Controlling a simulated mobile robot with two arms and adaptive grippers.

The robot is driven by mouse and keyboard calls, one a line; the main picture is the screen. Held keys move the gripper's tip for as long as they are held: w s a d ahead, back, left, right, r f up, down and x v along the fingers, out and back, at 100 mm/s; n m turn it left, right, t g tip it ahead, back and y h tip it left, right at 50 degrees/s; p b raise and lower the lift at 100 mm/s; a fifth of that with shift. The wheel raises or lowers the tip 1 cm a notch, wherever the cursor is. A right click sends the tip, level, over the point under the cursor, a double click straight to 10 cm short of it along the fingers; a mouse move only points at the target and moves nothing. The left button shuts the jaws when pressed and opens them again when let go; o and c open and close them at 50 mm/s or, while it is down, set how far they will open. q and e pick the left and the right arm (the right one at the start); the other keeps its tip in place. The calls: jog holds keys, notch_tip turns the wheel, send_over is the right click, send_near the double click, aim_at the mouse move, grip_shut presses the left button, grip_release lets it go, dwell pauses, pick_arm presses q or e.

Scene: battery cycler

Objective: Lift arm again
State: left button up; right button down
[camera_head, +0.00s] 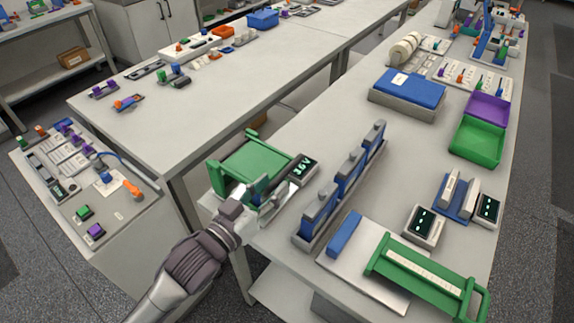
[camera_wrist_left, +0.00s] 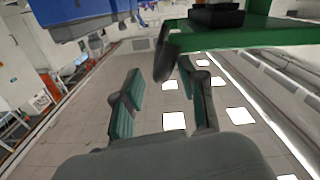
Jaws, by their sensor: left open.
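My left arm comes in from the bottom left in the head view, low at the near edge of the right-hand bench. Its gripper (camera_head: 262,203) is beside a green frame (camera_head: 252,160) and a small meter reading about 3.6 V (camera_head: 304,168). The left wrist view shows the two green-padded fingers (camera_wrist_left: 160,102) apart, with no object between them. A green plate (camera_wrist_left: 250,33) with a dark block is above them there, and a blue block (camera_wrist_left: 75,15) is at the top left. Whether a finger touches the green frame is unclear. My right gripper is out of view.
Blue upright modules (camera_head: 343,185) stand right of the gripper. A second green frame (camera_head: 425,278) lies at the near right. Beyond are a blue-lidded box (camera_head: 411,88) and green (camera_head: 477,141) and purple (camera_head: 489,107) bins. The bench middle is clear.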

aim_at(286, 169)
pick_arm(q)
jog(key=p+x, duration=0.1)
jog(key=x, duration=0.5)
jog(key=shift+s, duration=0.1)
grip_shut()
